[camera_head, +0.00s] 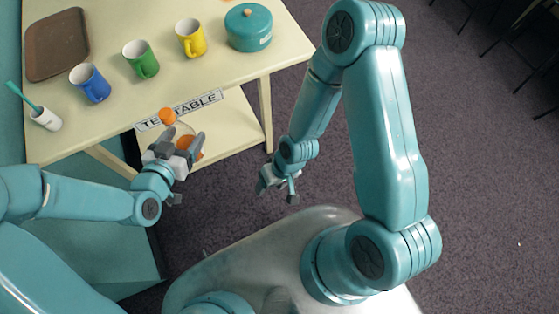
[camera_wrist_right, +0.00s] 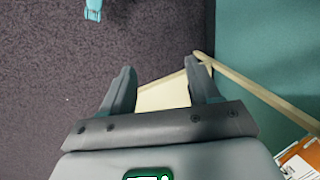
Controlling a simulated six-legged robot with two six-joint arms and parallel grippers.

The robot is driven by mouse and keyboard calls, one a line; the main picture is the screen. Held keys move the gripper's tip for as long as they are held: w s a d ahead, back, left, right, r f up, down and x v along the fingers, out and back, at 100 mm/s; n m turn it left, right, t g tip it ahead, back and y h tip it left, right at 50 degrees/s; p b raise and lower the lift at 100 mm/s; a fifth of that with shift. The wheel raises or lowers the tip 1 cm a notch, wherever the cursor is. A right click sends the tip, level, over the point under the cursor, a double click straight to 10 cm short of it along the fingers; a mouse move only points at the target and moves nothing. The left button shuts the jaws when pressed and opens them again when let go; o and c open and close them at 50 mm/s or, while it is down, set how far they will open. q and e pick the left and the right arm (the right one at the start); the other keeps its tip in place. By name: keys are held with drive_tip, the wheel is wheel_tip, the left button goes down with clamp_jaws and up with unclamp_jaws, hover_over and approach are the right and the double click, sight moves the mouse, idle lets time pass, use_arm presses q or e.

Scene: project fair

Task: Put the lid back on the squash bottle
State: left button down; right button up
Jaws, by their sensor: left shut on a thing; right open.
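The squash bottle (camera_head: 187,131) is clear with orange in its lower part. My left gripper (camera_head: 182,149) is shut on it, in front of the table's near edge. The bottle leans up-left in the picture, and the gripper hides part of its body. The orange lid (camera_head: 167,116) shows at the bottle's upper end, over the table edge. I cannot tell whether it sits on the bottle or on the table behind. My right gripper (camera_head: 279,188) is open and empty, right of the bottle and apart from it. Its open fingers also show in the right wrist view (camera_wrist_right: 160,88).
The cream table (camera_head: 118,100) holds a brown tray (camera_head: 57,45), blue (camera_head: 91,84), green (camera_head: 142,60) and yellow (camera_head: 191,38) mugs, a teal pot (camera_head: 248,28) and a white cup (camera_head: 46,120) with a teal stick. Below is a shelf (camera_head: 228,125).

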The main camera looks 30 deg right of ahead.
use_arm(q)
drive_tip(key=shift+a, duration=0.1)
use_arm(e)
drive_tip(key=s, duration=0.2)
drive_tip(key=s+d+m, duration=0.1)
drive_tip(key=shift+d+f, duration=0.1)
drive_tip(key=shift+f, duration=0.15)
use_arm(q)
drive_tip(key=w+a+r+n+t+y, duration=0.3)
drive_tip(key=a+r+n+y, duration=0.5)
drive_tip(key=a, duration=0.7)
wheel_tip(320, 180, up, 2)
drive_tip(key=shift+w+r+y, duration=0.1)
drive_tip(key=shift+w+y, duration=0.15)
drive_tip(key=shift+y, duration=0.05)
use_arm(e)
drive_tip(key=c, duration=0.3)
drive_tip(key=shift+c, duration=0.2)
